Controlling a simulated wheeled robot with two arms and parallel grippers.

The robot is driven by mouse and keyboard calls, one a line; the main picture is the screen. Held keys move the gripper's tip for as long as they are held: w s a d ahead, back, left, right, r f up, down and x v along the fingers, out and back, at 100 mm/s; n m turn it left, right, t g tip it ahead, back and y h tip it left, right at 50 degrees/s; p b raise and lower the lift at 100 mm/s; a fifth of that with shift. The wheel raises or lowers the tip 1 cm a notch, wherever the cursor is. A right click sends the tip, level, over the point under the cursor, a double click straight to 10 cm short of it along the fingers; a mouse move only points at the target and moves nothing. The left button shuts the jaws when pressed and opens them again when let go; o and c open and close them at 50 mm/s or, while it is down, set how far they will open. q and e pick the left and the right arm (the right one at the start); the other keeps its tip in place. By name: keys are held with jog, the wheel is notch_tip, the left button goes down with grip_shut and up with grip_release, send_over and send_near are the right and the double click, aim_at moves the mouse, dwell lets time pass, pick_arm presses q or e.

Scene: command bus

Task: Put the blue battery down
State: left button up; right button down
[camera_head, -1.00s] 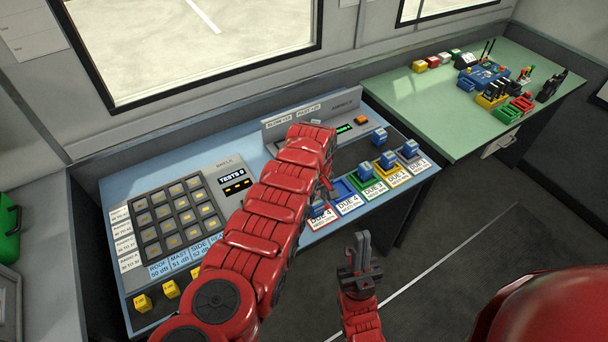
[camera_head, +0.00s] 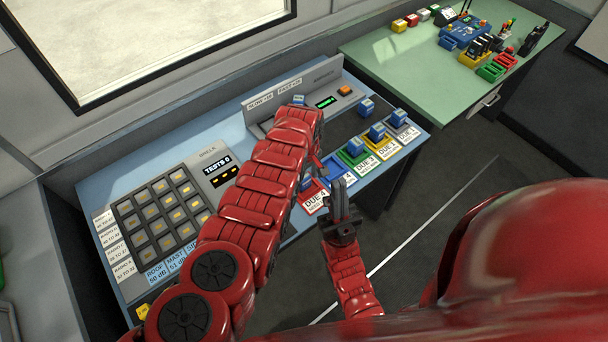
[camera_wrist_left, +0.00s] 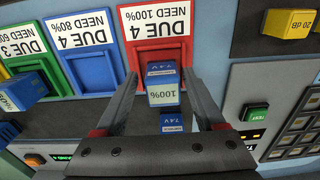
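A blue battery (camera_wrist_left: 162,88) marked 100% stands at the red-framed slot (camera_wrist_left: 155,48) labelled DUE 4, NEED 100%. Its blue top also shows in the head view (camera_head: 308,184). My left gripper (camera_wrist_left: 162,78) is around it, with one finger on each side and a gap between battery and fingers, so it looks open. In the head view my left arm hides most of this gripper. My right gripper (camera_head: 340,196) points up, empty, in front of the desk edge; its fingers look close together.
The blue slot (camera_wrist_left: 90,65) beside the red one is empty. Other blue batteries stand in the green (camera_head: 355,147), yellow (camera_head: 377,131) and grey (camera_head: 398,118) slots. Another blue battery (camera_wrist_left: 172,122) is behind my gripper. A button panel (camera_head: 160,215) lies left. A green table (camera_head: 400,70) stands beyond.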

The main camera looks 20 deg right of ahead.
aim_at(305, 176)
pick_arm(q)
jog(key=shift+o, duration=0.2)
jog(key=shift+w+a+f, duration=0.15)
jog(key=shift+w, duration=0.1)
notch_tip(305, 176, up, 4)
jog(key=p, duration=0.3)
jog(key=shift+s, duration=0.15)
notch_tip(305, 176, up, 2)
jog(key=shift+r, duration=0.25)
jog(key=shift+r+b, duration=0.9)
jog(key=shift+r, duration=1.9)
